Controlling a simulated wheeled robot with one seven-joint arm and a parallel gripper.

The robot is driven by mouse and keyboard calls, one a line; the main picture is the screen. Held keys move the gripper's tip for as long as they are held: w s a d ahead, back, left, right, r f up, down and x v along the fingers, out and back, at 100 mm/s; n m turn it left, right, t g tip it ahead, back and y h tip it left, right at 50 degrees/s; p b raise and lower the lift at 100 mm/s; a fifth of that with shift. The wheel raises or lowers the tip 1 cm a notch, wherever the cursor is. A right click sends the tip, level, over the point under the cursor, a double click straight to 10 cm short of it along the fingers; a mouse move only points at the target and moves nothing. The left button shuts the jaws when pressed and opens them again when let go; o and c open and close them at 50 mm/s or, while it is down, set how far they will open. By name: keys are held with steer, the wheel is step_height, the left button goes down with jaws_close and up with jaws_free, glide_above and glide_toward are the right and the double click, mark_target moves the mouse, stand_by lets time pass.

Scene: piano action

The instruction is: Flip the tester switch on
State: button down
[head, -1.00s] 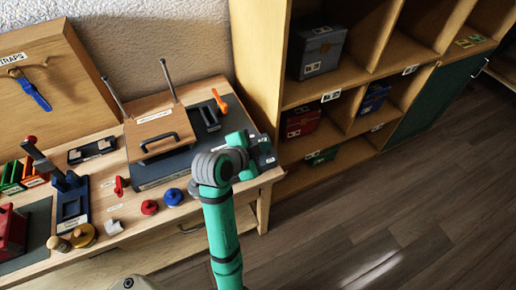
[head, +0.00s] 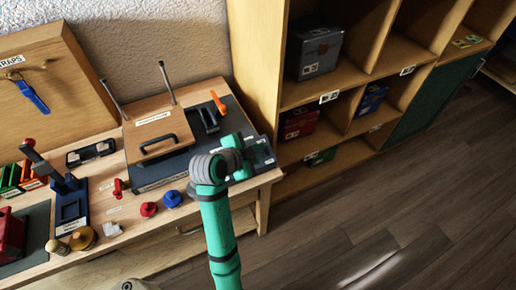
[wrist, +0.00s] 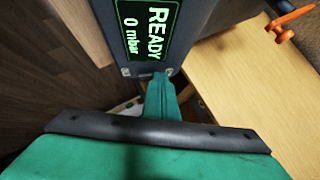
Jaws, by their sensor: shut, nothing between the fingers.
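The tester (head: 265,158) is a dark box at the right end of the workbench, partly hidden behind my arm in the head view. In the wrist view the tester (wrist: 192,22) shows a lit green display reading "READY" and "0 mbar". My gripper (wrist: 161,82) is shut and empty, its teal fingertips close to the tester's edge just below the display. I cannot tell whether they touch it. In the head view my gripper (head: 248,148) is beside the tester. I cannot make out the switch clearly; the fingers may hide it.
A wooden press with a black handle (head: 158,144) stands left of my gripper. An orange lever (head: 218,102) is behind it, near the wall. Red and blue knobs (head: 172,198) lie along the front of the bench (head: 125,218). A cubby shelf (head: 258,75) stands to the right.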

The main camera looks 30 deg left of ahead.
steer(key=shift+d, duration=0.15)
steer(key=shift+s+d+f, duration=0.15)
steer(key=shift+d, duration=0.2)
steer(key=shift+s+d+f, duration=0.1)
steer(key=shift+d, duration=0.25)
steer(key=shift+r, duration=0.2)
steer(key=w+d+r+v, duration=0.1)
steer(key=v, duration=1.2)
steer(key=shift+d+r, duration=0.15)
steer(key=shift+d, duration=0.25)
steer(key=shift+w+a+r, duration=0.1)
steer(key=shift+a+r, duration=0.3)
